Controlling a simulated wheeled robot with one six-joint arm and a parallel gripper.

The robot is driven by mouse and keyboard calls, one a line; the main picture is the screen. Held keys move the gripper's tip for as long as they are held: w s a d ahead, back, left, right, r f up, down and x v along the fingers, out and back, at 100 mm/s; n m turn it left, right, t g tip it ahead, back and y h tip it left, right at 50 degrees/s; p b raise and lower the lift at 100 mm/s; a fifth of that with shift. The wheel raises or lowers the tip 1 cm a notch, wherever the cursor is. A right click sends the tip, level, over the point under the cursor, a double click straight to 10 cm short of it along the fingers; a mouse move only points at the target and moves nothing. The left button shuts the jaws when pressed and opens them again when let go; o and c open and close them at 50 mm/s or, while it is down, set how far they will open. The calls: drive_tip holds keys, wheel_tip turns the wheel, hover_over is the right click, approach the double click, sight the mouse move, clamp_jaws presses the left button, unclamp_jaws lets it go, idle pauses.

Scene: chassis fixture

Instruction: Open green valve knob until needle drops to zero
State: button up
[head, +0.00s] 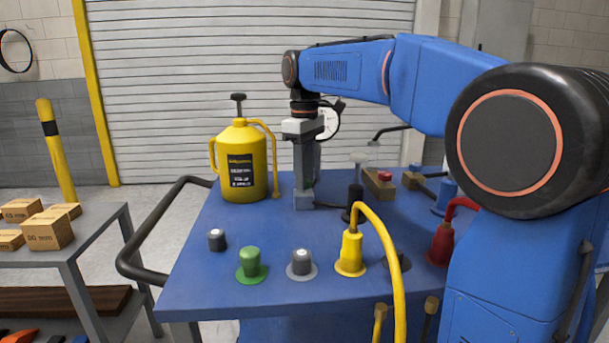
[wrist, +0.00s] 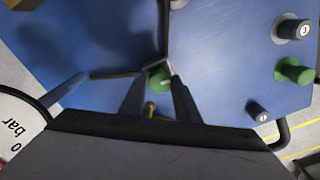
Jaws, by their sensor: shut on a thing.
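My gripper (head: 304,200) points straight down at the back middle of the blue bench top. The wrist view shows its two fingers closed around a small green valve knob (wrist: 159,80). In the head view the gripper's fingers hide this knob. A round white gauge (head: 328,122) stands just behind the gripper, partly covered by it.
A yellow canister (head: 240,165) stands left of my gripper. A green fitting (head: 251,265), a grey one (head: 301,264), a yellow one (head: 350,255) with a hose and a red one (head: 441,245) line the front.

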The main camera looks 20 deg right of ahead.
idle(0.4)
drive_tip(key=o, duration=1)
drive_tip(key=shift+o, duration=0.2)
wheel_tip(320, 180, up, 18)
drive_tip(key=shift+f, duration=0.25)
